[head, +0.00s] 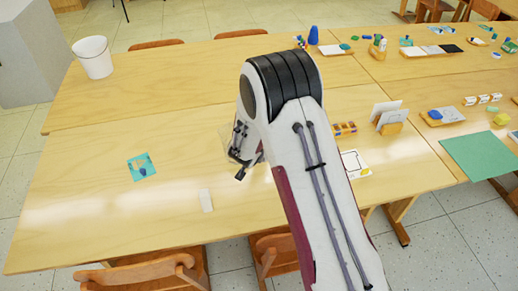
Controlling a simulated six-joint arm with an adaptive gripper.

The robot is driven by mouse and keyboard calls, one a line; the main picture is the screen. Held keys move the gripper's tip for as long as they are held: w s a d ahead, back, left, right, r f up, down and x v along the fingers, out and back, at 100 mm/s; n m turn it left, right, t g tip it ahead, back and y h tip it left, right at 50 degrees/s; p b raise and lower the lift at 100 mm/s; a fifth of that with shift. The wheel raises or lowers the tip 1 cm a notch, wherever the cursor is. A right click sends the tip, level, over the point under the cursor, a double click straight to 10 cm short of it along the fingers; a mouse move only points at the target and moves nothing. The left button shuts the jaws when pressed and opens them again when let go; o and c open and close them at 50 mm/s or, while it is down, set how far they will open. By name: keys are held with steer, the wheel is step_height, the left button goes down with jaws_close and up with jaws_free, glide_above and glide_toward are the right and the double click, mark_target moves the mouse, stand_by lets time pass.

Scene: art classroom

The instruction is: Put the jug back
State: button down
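My arm reaches over the wooden table (100,215) from the lower right. My gripper (242,170) is low over the middle of the table, mostly hidden behind my own arm. A pale, see-through shape (230,140) shows at its left side; I cannot tell whether it is a jug or whether the fingers hold it. A teal card (142,167) with a small dark and tan picture lies flat to the left of my gripper. No other jug is clearly visible.
A white bucket (93,58) stands at the far left of the table. To the right are a paint box (345,128), a card holder (390,120) and a green mat (478,156). The left table surface is mostly clear.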

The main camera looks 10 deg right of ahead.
steer(key=shift+f, duration=0.3)
steer(key=shift+f, duration=0.15)
steer(key=c, duration=2.2)
jaws_free()
steer(key=shift+r, duration=0.2)
steer(key=shift+v, duration=6)
